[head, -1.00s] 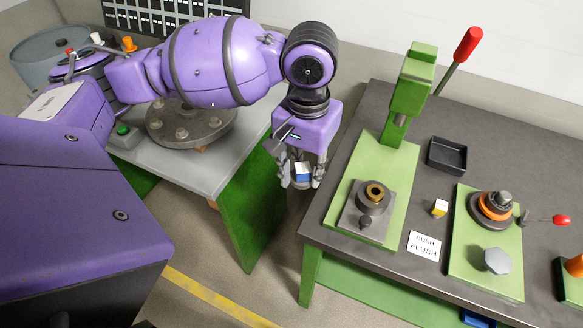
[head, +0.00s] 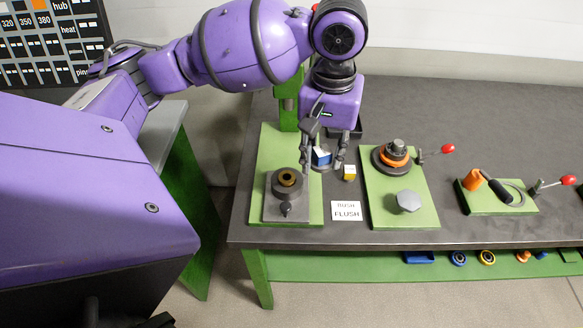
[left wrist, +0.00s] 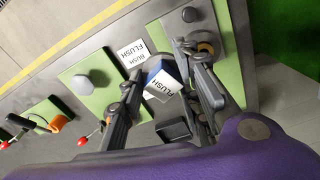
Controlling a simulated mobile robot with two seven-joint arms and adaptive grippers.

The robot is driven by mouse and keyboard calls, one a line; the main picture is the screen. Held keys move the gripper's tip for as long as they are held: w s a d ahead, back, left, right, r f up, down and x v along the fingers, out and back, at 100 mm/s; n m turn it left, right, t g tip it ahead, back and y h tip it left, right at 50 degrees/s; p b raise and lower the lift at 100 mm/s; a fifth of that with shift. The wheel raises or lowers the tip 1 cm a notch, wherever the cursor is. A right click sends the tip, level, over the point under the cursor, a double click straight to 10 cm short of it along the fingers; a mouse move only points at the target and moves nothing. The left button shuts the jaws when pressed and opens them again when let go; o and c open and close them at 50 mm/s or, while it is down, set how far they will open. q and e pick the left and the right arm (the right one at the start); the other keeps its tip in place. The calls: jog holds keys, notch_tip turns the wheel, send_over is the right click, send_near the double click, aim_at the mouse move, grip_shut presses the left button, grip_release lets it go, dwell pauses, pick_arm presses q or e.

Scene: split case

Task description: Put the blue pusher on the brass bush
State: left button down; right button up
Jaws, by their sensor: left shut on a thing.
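The blue pusher (head: 321,157), a small block with blue and white faces, is between the fingers of my left gripper (head: 323,164), which is shut on it. In the left wrist view the pusher (left wrist: 156,73) shows a white lettered face. The brass bush (head: 288,178) is a ring seated in a dark round holder on the green press plate. The gripper is up and to the right of the bush in the head view, with the pusher apart from it. In the left wrist view a finger partly hides the bush (left wrist: 206,48). My right gripper is not in view.
The green press column (head: 288,113) rises behind the bush. A green plate (head: 421,215) with an orange-ringed fixture is to the right. A dark tray (left wrist: 172,130) shows in the wrist view.

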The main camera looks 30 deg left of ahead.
pick_arm(q)
jog(key=shift+w+a+f+b, duration=0.1)
jog(key=shift+a+f+b, duration=0.1)
jog(key=shift+a+f, duration=1.4)
jog(key=shift+w+a+f+b, duration=0.15)
jog(key=shift+a+f, duration=1.1)
jog(key=shift+f, duration=0.7)
jog(key=shift+a+f+b, duration=0.2)
jog(key=shift+a+f, duration=1.25)
jog(key=shift+f, duration=0.3)
jog(key=shift+f, duration=0.1)
jog(key=c, duration=1.3)
grip_release()
notch_tip(320, 180, up, 12)
jog(key=shift+r+p, duration=0.1)
jog(key=shift+p, duration=0.55)
